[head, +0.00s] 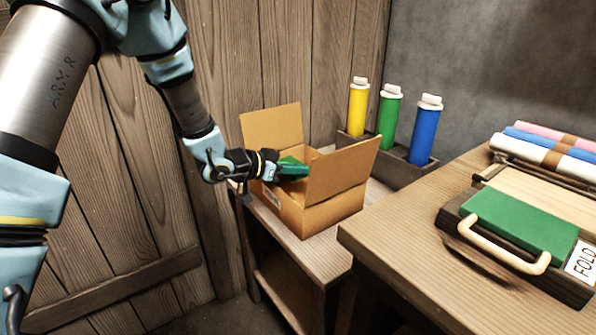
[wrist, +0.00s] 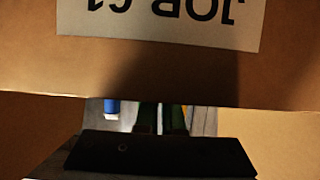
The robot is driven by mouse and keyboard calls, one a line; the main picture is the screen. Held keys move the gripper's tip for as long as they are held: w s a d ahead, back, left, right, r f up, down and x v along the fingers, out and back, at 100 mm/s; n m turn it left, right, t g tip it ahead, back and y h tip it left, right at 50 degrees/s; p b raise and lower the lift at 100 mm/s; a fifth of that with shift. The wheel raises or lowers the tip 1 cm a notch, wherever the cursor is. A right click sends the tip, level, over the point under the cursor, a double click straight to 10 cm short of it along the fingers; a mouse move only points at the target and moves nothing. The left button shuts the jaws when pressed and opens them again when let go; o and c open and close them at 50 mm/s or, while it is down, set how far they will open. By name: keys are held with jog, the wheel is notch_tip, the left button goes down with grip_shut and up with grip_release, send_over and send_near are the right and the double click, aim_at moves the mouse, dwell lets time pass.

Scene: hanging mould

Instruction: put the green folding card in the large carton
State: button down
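The large carton (head: 320,212) stands open on the lower wooden bench, with flaps raised at its back and right. My gripper (head: 279,168) reaches in from the left at the height of the carton's opening. It appears shut on the green folding card (head: 293,170), which shows at its tips over the opening. The card's lower part is hidden by the carton. In the wrist view, a carton panel (wrist: 40,70) with an upside-down "JOB 61" label fills the upper part. Only a narrow gap shows dark green strips below it, so the grip is poorly seen.
A rack behind the carton holds a yellow (head: 358,108), a green (head: 389,113) and a blue bottle (head: 425,132). The table at right bears a green-topped board (head: 520,222) with a cream handle and "FOLD" label, and several rolls (head: 550,150). A plank wall stands close behind my arm.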

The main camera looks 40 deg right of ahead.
jog(key=shift+f+b, duration=0.3)
jog(key=shift+f, duration=0.3)
jog(key=c, duration=1)
grip_release()
jog(key=shift+c, duration=0.2)
jog(key=shift+r, duration=0.15)
